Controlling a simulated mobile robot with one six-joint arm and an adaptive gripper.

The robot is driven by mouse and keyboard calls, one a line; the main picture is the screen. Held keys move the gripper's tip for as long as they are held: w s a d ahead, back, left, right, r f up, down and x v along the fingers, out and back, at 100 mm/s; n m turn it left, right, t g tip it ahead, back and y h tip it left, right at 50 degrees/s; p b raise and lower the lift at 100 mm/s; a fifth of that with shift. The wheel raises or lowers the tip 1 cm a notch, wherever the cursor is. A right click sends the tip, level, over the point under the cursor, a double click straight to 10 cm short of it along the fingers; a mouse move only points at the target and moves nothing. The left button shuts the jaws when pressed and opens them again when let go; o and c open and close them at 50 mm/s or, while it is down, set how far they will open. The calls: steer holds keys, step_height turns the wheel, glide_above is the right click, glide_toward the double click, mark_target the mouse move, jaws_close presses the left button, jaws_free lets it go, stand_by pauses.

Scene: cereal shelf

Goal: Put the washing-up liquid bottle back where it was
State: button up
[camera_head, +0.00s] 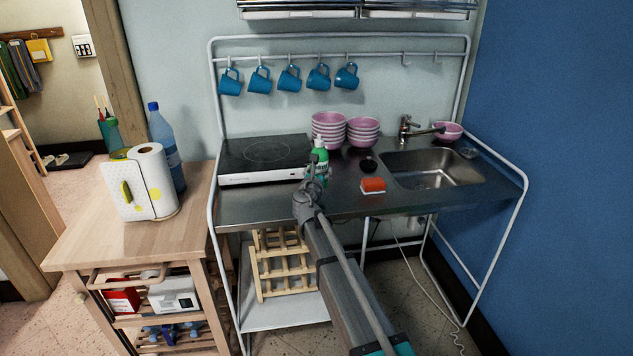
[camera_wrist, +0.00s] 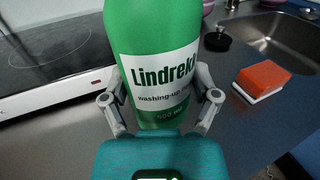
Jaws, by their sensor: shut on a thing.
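The green washing-up liquid bottle (camera_head: 321,157) has a white top in the head view. It stands upright at the steel counter, between the hob and the sink. In the wrist view the bottle (camera_wrist: 155,60) fills the upper middle, with its white label facing me. My gripper (camera_wrist: 163,108) is shut on the lower part of the bottle, one finger on each side. In the head view my gripper (camera_head: 311,185) is at the counter's front, partly hiding the bottle. I cannot tell whether the bottle's base touches the counter.
An orange and white sponge (camera_head: 373,186) lies right of the bottle, with a dark round object (camera_head: 368,165) behind it. The hob (camera_head: 262,155) is left, pink bowls (camera_head: 328,130) are behind, and the sink (camera_head: 435,170) is right. The front counter (camera_head: 250,208) is clear.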

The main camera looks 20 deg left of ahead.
steer(key=shift+w+a+f+b, duration=0.15)
steer(key=shift+w+f+b, duration=0.05)
steer(key=shift+f+b, duration=0.25)
steer(key=shift+w+a+f+b, duration=0.15)
steer(key=shift+f+b, duration=0.2)
steer(key=shift+b, duration=0.05)
steer(key=shift+f+b, duration=1.2)
steer(key=shift+f, duration=0.1)
steer(key=o, duration=1.1)
steer(key=s+d, duration=0.2)
steer(key=s, duration=1)
steer(key=shift+w, duration=0.1)
